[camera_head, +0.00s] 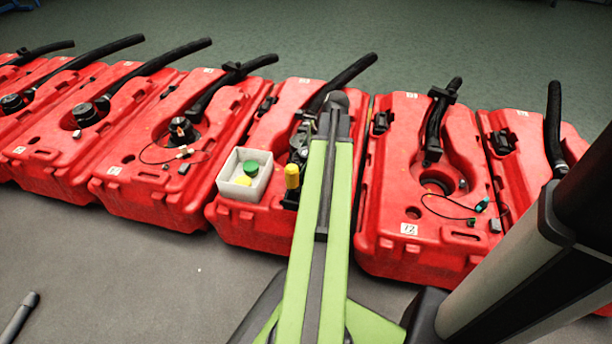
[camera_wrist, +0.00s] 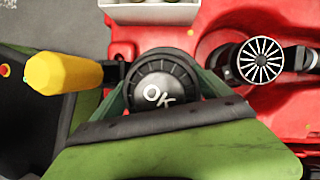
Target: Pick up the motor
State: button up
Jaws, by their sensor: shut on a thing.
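My gripper (camera_wrist: 163,88) has green fingers. It is shut on a round black part marked "OK", which looks like the motor (camera_wrist: 152,92). I see it end-on in the wrist view, between the two fingers. In the head view my green arm reaches over a red tank (camera_head: 232,226) and hides most of the gripper and what it holds. A yellow handle (camera_wrist: 62,73) is just left of the held part; it also shows in the head view (camera_head: 292,176).
A white box (camera_head: 240,193) with green and yellow pieces stands on the same tank. Red tanks with black hoses stand in a row on both sides. A finned round part (camera_wrist: 260,60) is right of my gripper. Grey floor in front is mostly clear.

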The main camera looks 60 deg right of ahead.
aim_at(304, 152)
jog(key=shift+a, duration=0.1)
notch_tip(304, 152, up, 4)
jog(key=p, duration=0.4)
jog(key=s+d+r+p, duration=0.6)
jog(key=s+r+p, duration=0.1)
jog(key=s, duration=0.3)
jog(key=shift+d, duration=0.2)
